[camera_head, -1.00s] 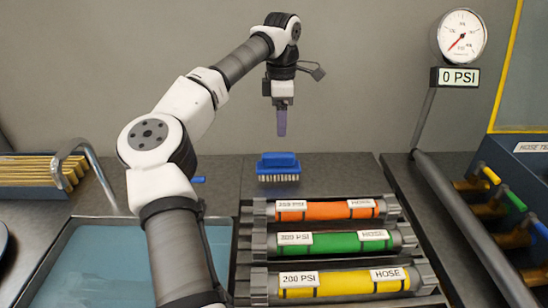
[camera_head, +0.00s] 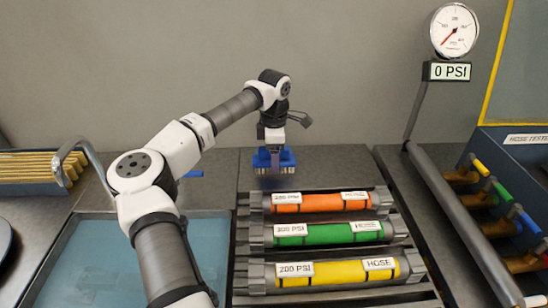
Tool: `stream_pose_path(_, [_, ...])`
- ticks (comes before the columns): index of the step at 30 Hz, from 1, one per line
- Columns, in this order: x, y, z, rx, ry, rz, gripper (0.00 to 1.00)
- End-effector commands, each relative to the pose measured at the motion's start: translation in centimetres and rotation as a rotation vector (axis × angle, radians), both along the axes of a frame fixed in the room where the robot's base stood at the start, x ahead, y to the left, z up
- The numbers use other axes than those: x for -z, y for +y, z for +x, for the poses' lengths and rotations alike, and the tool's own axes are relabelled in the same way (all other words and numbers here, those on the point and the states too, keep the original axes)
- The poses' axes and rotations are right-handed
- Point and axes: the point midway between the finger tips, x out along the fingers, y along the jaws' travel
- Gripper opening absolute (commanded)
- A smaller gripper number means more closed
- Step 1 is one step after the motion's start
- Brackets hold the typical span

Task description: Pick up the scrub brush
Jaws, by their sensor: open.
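The scrub brush (camera_head: 287,155) has a blue top and pale bristles. It sits on the dark counter behind the orange hose. My gripper (camera_head: 271,172) has come down at the brush and overlaps its middle in the picture. The jaws are open. The lower fingers look dark and blurred against the brush and counter, so I cannot tell whether they touch the brush or straddle it.
Orange (camera_head: 306,202), green (camera_head: 328,233) and yellow (camera_head: 338,272) hoses lie in a rack in front of the brush. A water-filled sink (camera_head: 95,262) is at left. A pressure gauge (camera_head: 454,30) stands at right. Counter left of the brush is mostly clear.

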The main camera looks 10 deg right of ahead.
Motion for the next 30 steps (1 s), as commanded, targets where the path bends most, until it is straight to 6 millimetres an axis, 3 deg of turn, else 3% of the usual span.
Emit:
stream_pose_path(8, [0.47,0.00,0.02,0.000,-0.002,0.000,0.69])
stream_pose_path(20, [0.44,0.00,0.02,0.000,-0.001,0.001,0.18])
stream_pose_path(30, [0.01,0.00,0.05,-0.001,-0.002,0.000,0.18])
